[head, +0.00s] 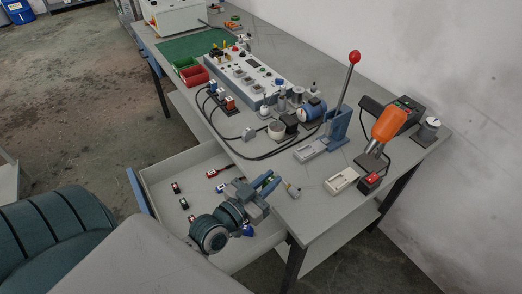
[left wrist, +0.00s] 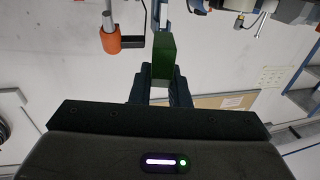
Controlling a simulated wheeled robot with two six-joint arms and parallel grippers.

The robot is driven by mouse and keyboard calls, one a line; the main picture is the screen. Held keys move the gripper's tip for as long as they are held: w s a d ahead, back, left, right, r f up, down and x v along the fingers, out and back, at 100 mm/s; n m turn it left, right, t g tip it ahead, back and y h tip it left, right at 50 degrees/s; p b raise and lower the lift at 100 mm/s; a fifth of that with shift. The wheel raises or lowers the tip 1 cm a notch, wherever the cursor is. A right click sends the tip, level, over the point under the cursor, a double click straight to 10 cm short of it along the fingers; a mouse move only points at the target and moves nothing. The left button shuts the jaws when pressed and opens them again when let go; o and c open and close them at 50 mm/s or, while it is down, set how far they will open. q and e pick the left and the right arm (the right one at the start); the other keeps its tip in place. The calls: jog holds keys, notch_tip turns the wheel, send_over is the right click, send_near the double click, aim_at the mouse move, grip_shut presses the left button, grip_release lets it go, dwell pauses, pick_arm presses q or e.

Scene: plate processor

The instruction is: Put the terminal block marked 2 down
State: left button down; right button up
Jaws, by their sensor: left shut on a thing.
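My left gripper (head: 269,184) is above the front edge of the workbench, over the side of the open drawer. In the left wrist view, my left gripper (left wrist: 160,84) is shut on a dark green block (left wrist: 163,56), which stands out beyond the fingertips. No number shows on the block, so I cannot tell whether it is the terminal block marked 2. In the head view the held block is not clearly visible. My right gripper is not in view.
The open drawer (head: 152,176) holds several small red, black and blue parts. On the workbench (head: 310,203) stand a lever press (head: 338,130), a pale tray (head: 342,179), an orange-handled tool (head: 389,123) and red and green bins (head: 194,76). Black cables lie behind the gripper.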

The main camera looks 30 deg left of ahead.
pick_arm(q)
jog(key=a+h, duration=0.1)
jog(key=a+m+h, duration=0.1)
jog(key=a, duration=0.1)
jog(key=a+g+h, duration=0.1)
jog(key=shift+s+a+m, duration=0.25)
jog(key=shift+a+m, duration=0.05)
jog(key=shift+m, duration=0.1)
